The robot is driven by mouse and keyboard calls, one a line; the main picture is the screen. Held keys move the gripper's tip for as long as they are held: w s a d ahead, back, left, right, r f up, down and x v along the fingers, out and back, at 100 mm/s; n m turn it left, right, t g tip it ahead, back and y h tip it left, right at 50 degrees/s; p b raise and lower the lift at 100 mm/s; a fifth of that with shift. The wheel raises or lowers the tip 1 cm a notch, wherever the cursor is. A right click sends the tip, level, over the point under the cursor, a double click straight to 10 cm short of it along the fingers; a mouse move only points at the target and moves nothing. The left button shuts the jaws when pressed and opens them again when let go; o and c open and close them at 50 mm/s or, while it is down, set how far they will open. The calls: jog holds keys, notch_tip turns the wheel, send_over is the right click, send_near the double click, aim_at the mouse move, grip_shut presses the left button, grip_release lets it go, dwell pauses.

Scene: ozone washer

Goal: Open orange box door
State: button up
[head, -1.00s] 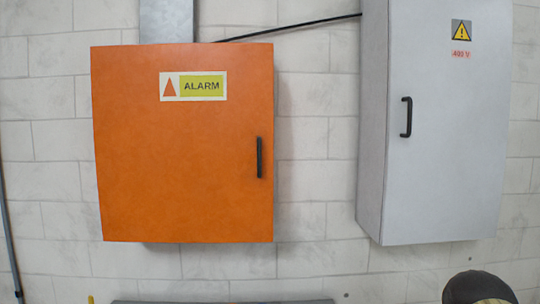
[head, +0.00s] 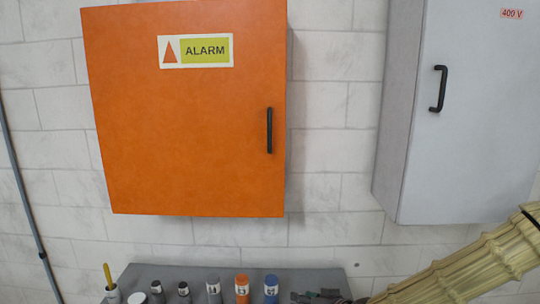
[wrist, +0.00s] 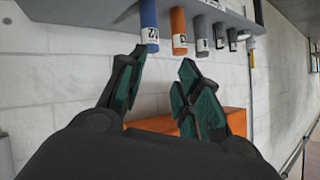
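The orange box (head: 185,130) with an ALARM label hangs on the white brick wall in the head view. Its door looks shut. A black vertical handle (head: 269,130) sits near the door's right edge. My gripper (wrist: 163,80) is open and empty in the wrist view, its green-padded fingers spread apart. In the head view, dark parts of my gripper show at the bottom edge, below and right of the box. In the wrist view, which looks upside down, part of the orange box (wrist: 235,120) shows behind the fingers. The handle is not visible there.
A grey shelf (head: 195,274) under the box holds several small bottles, among them an orange one (head: 242,288) and a blue one (head: 271,288). A grey cabinet (head: 470,130) marked 400 V hangs at the right. The wall between box and cabinet is bare.

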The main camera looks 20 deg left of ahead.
jog(key=w+a+r+n+t+y+p, duration=0.1)
jog(key=w+a+r, duration=0.15)
jog(key=r, duration=0.95)
jog(key=w+a+r+n+t+y+p, duration=0.1)
jog(key=w+a+r+n+t+y, duration=0.15)
jog(key=r, duration=1.05)
jog(key=n+y+p, duration=0.1)
jog(key=y, duration=0.1)
send_near(271, 131)
jog(key=shift+t+h, duration=0.25)
jog(key=shift+p+x, duration=2.05)
jog(key=shift+x, duration=3.25)
jog(key=shift+s+a+r, duration=0.1)
jog(key=shift+a, duration=0.05)
jog(key=shift+c, duration=0.2)
grip_shut()
